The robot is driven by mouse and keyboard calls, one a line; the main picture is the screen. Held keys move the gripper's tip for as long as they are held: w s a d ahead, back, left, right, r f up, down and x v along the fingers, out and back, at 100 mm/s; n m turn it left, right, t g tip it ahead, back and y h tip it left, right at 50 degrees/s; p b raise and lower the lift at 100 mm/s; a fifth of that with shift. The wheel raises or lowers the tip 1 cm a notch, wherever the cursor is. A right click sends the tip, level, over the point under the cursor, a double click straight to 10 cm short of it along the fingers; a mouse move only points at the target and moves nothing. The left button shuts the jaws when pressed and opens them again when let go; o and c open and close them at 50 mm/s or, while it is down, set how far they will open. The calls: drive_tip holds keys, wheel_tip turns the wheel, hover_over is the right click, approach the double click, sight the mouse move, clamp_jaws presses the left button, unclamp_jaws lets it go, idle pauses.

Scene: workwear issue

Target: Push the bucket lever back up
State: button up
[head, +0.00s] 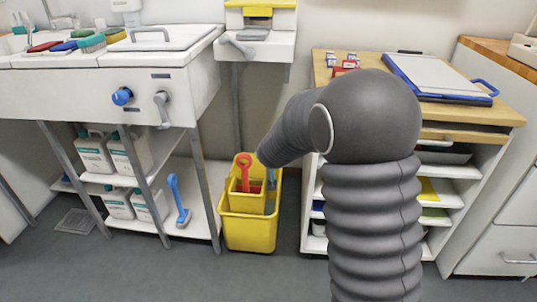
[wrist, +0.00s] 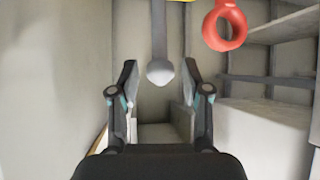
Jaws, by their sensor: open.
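The yellow bucket (head: 250,232) stands on the floor between the sink stand and the wooden-topped cabinet. A red ring-ended handle (head: 243,172) rises from it and also shows at the upper right of the wrist view (wrist: 225,24). In the wrist view a grey lever with a rounded end (wrist: 158,40) hangs from the top edge, where a sliver of yellow shows. My gripper (wrist: 160,70) is open and empty, its fingers on either side of the lever's rounded end. Contact cannot be told. In the head view my arm hides the gripper and part of the bucket.
The sink stand (head: 160,85) with a blue knob (head: 122,96) and grey lever is to the left, white bottles (head: 95,155) on its shelves. The wooden-topped cabinet (head: 470,112) bears a blue-edged board (head: 440,77) at right. Floor in front is clear.

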drive_tip(key=v, duration=0.4)
drive_tip(key=shift+s+r, duration=0.15)
